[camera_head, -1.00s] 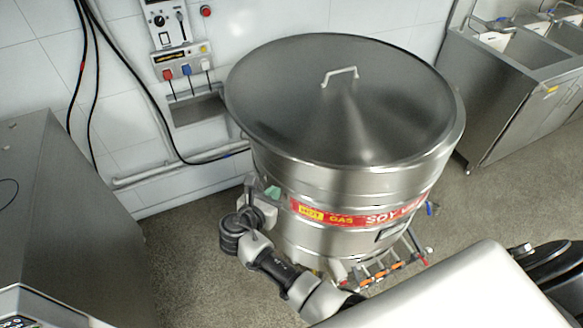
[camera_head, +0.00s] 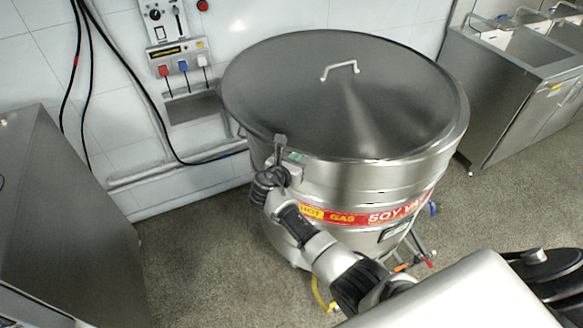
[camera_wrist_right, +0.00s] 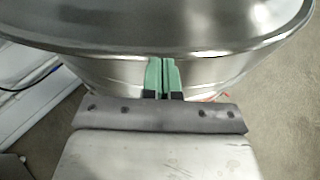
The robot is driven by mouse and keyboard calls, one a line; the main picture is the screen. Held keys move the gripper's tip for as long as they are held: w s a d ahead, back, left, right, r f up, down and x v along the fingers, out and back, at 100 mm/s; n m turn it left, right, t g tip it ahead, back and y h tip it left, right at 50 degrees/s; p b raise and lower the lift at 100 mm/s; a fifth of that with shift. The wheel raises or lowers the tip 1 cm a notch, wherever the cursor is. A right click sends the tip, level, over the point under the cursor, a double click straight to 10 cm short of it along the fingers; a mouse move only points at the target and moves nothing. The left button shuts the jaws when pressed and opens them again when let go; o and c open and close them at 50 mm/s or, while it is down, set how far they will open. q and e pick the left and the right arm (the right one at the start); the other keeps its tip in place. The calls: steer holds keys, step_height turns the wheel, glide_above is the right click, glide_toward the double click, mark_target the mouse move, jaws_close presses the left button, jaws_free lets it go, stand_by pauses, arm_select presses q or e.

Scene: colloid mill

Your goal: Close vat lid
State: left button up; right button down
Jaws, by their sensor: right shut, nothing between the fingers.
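The steel vat (camera_head: 350,178) is a large round drum with a red and yellow "HOT GAS SOY VAT" band. Its broad grey lid (camera_head: 400,105) covers the whole top, and I see no clear gap at the front rim. The lid has a small bar handle (camera_head: 339,70). My right gripper (camera_head: 297,156) is at the vat's front left side, just below the lid edge. In the right wrist view its green fingertips (camera_wrist_right: 162,74) are together and empty, in front of the vat wall under the lid's rim (camera_wrist_right: 160,50). Whether they touch is unclear. My left gripper is out of view.
A wall control panel (camera_head: 178,55) with plugs and hanging black cables is behind left. A steel cabinet (camera_head: 65,210) stands at left and a steel sink unit (camera_head: 510,85) at right. Bare floor (camera_head: 200,240) lies between the left cabinet and the vat.

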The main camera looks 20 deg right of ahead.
steer(key=shift+w+d+r, duration=0.2)
steer(key=shift+w+d, duration=0.7)
steer(key=shift+d, duration=0.2)
